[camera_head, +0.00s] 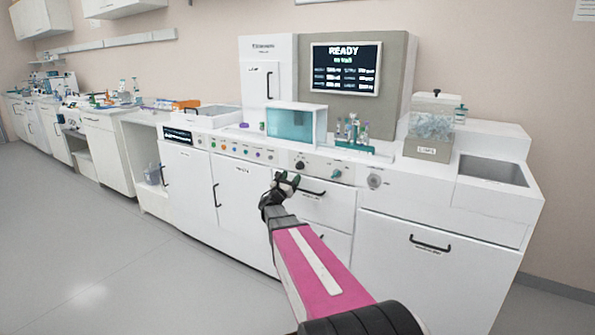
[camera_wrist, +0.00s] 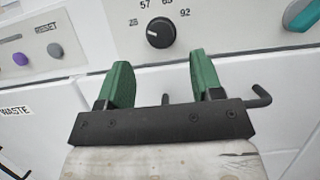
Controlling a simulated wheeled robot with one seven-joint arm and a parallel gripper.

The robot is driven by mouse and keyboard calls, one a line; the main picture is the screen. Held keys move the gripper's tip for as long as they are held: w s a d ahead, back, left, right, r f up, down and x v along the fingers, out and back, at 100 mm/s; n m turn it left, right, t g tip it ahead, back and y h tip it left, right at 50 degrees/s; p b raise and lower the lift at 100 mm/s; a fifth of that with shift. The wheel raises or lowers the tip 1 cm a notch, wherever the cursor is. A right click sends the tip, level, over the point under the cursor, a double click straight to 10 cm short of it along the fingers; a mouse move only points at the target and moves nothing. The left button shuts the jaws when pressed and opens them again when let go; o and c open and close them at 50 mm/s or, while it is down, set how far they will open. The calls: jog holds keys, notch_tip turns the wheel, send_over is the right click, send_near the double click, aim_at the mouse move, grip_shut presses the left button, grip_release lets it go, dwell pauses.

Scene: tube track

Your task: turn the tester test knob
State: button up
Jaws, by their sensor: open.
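A round black knob (camera_wrist: 159,32) with a white pointer mark is on the white front panel in the wrist view, with printed numbers around it. It also shows in the head view (camera_head: 300,165). A teal knob (camera_wrist: 303,14) is to its right, cut off by the picture edge; it also shows in the head view (camera_head: 336,174). I cannot read which knob is labelled test. My gripper (camera_wrist: 162,80) is open and empty, its two green fingers apart. In the head view my gripper (camera_head: 287,181) is just below and left of the black knob, with no visible contact.
A RESET button (camera_wrist: 54,49) and a purple button (camera_wrist: 20,58) are to the left. A black drawer handle (camera_head: 312,193) sticks out below the panel, close to my gripper. A tube rack (camera_head: 354,144) and a clear bin (camera_head: 431,125) stand on the counter above.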

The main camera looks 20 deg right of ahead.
aim_at(298, 168)
jog(key=x, duration=0.5)
jog(key=shift+w+d+r, duration=0.1)
jog(key=shift+w+d, duration=0.1)
jog(key=shift+d, duration=0.15)
jog(key=c, duration=0.9)
